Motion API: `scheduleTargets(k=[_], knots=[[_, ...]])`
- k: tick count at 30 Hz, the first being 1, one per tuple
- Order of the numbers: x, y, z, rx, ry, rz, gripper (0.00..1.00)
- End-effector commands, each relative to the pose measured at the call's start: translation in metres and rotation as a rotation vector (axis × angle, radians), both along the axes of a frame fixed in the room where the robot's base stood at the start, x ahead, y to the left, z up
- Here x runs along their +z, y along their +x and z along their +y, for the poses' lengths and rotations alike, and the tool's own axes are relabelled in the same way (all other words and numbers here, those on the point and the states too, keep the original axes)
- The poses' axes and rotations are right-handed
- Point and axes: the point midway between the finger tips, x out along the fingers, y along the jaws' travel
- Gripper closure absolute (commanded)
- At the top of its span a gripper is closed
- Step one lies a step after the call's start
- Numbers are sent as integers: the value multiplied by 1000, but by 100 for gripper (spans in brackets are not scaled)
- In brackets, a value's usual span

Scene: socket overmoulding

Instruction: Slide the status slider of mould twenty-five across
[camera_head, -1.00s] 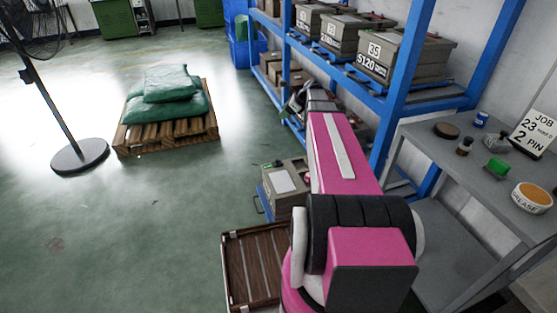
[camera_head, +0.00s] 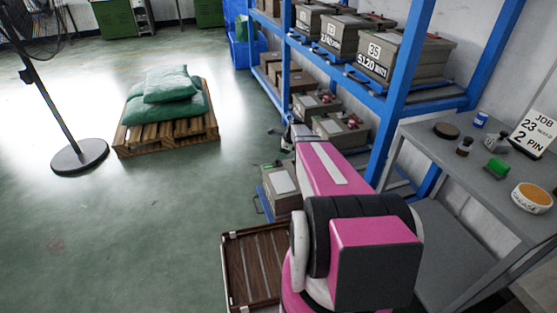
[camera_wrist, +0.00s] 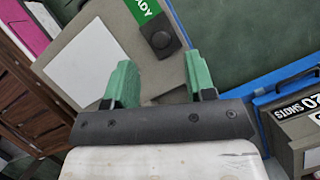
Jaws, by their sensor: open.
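A grey mould (camera_wrist: 95,48) with a blank white plate fills the upper left of the wrist view. On it is a green strip (camera_wrist: 141,8) whose visible letters read "ADY", beside a black slider knob (camera_wrist: 160,40). No mould number is readable on it. My gripper (camera_wrist: 159,82) has two green fingers spread apart, with nothing between them. The knob lies beyond the fingertips, nearer the right finger; I cannot tell the height gap. In the head view a similar grey mould (camera_head: 281,178) with a white plate stands low beside my arm, partly hidden by it.
Another mould (camera_wrist: 297,128) marked "20 SHOTS" sits at the wrist view's right, by a blue frame. Blue shelving (camera_head: 405,75) with several moulds stands right of my arm. A grey bench (camera_head: 455,165) is farther right. A slatted wooden thing (camera_head: 255,270) lies low.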

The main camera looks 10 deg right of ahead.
Motion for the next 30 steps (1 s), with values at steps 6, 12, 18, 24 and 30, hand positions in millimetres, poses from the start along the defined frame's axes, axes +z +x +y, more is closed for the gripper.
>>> scheduleTargets(k=[6, 12, 18, 24, 30], knots=[[-30, 5, 11, -1, 0, 1, 50], [-42, 6, 16, -1, 0, 0, 50], [-43, 6, 17, -1, 0, -1, 50], [-43, 6, 17, -1, 0, -1, 82], [-43, 6, 17, 0, 1, 0, 100]])
